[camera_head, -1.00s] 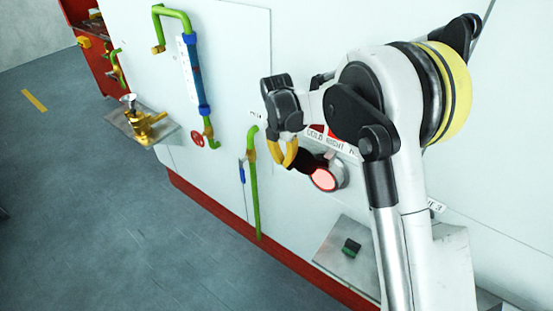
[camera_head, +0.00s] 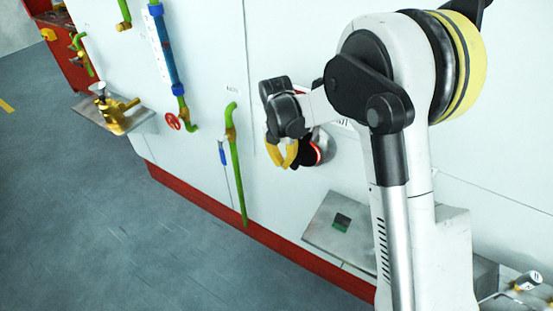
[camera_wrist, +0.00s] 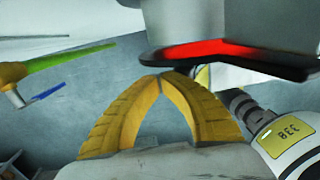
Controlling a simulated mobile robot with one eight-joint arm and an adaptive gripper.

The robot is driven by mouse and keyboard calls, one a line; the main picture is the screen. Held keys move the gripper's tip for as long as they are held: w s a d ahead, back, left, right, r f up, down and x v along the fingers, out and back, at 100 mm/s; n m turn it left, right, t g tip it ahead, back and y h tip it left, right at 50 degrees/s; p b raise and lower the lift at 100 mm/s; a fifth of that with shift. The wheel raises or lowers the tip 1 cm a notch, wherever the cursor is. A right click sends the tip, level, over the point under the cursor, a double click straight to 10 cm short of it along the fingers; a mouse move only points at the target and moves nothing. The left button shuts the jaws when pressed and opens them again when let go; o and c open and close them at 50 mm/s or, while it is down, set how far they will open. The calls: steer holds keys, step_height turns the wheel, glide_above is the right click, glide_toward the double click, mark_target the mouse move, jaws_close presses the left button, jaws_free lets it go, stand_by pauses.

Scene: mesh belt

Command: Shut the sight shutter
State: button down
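The sight is a round grey housing with a glowing red glass (camera_head: 323,147) on the white wall panel, just right of my gripper. Its dark shutter (camera_head: 306,153) shows between my fingers and the red glow; only a red arc is visible. In the wrist view the housing (camera_wrist: 225,20) fills the upper right, with the red glow (camera_wrist: 215,49) above the dark shutter plate (camera_wrist: 235,64). My gripper (camera_wrist: 160,77) has its yellow fingertips together with nothing between them, close below the plate's left end. Contact cannot be told. The gripper (camera_head: 284,166) also shows in the head view.
A green pipe (camera_head: 237,165) runs down the wall left of my gripper. A metal shelf with a dark green block (camera_head: 342,222) juts out below the sight. A brass valve (camera_head: 115,113) on a shelf and a red handwheel (camera_head: 173,121) are farther left.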

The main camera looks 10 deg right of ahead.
steer(key=shift+s+d+f+g+h+b, duration=0.2)
steer(key=shift+s+d+f+h+b, duration=0.1)
steer(key=shift+s+d, duration=0.15)
steer(key=shift+s+d+f+g+h+b, duration=0.25)
steer(key=shift+s+d+h, duration=0.1)
steer(key=shift+d, duration=0.2)
steer(key=w+a+r+p, duration=0.2)
steer(key=w+a, duration=0.6)
steer(key=a, duration=0.4)
steer(key=s+d+r+m+t+y+b, duration=0.2)
steer(key=s+d+r+m+t+b, duration=0.15)
steer(key=s+d+r+m, duration=0.85)
steer(key=s+d+f+m+t+b, duration=0.1)
steer(key=s+d+m, duration=0.3)
steer(key=s+m, duration=0.4)
steer(key=s+d+f+m+t+b, duration=0.1)
steer(key=s+d+m+t+b, duration=0.1)
steer(key=s+m, duration=0.6)
steer(key=shift+s+d+f+t, duration=0.3)
steer(key=shift+s+d+t, duration=0.15)
steer(key=shift+d+t, duration=0.4)
